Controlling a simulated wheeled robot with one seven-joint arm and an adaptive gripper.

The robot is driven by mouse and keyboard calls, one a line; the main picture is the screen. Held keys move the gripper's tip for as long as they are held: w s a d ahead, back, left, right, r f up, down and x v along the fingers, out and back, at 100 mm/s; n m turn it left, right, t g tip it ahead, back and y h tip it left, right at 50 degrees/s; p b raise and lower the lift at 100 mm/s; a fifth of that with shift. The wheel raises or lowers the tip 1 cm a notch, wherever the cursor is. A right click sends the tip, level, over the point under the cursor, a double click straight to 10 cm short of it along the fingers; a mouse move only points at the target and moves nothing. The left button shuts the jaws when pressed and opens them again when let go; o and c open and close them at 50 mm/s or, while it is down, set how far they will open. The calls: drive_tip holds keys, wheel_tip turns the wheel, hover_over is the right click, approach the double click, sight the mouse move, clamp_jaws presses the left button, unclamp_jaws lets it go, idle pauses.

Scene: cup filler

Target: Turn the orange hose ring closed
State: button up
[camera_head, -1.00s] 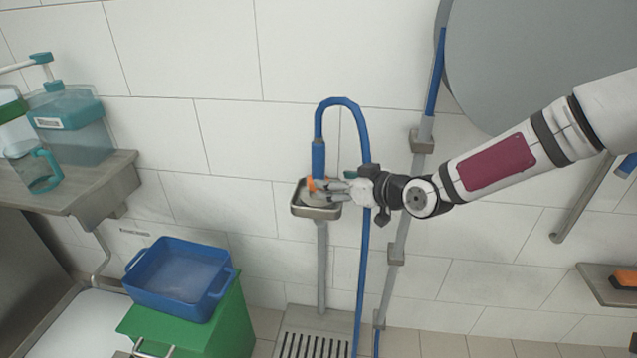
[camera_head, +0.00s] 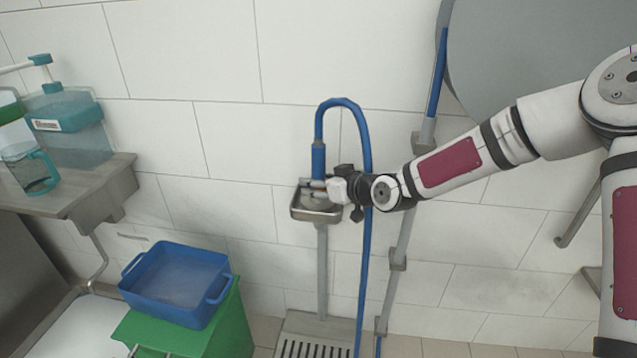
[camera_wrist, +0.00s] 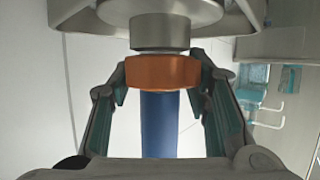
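The orange hose ring (camera_wrist: 163,73) sits in the middle of the wrist view, between a grey metal fitting (camera_wrist: 161,32) and the blue hose (camera_wrist: 160,125). My gripper (camera_wrist: 162,75) has one finger on each side of the ring, with no clear gap at either edge, so it looks shut on it. In the head view my gripper (camera_head: 328,188) is at the lower end of the hose's blue sleeve (camera_head: 318,160), just over a small metal basin (camera_head: 317,215). The ring is largely hidden there.
The hose (camera_head: 364,250) loops up and hangs down past my wrist. A wall pipe (camera_head: 399,250) runs close behind my arm. A blue tub (camera_head: 175,283) stands on a green box (camera_head: 215,335) at lower left. A metal shelf (camera_head: 90,190) is at left.

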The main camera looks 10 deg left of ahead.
drive_tip(key=c, duration=0.3)
drive_tip(key=shift+s+a, duration=0.1)
drive_tip(key=shift+a, duration=0.05)
drive_tip(key=shift+f+m+t+h+b, duration=0.1)
drive_tip(key=shift+m+t+h+b, duration=0.6)
drive_tip(key=shift+m+h+b, duration=0.15)
drive_tip(key=shift+d+m, duration=0.25)
drive_tip(key=o, duration=1.2)
drive_tip(key=shift+c, duration=0.2)
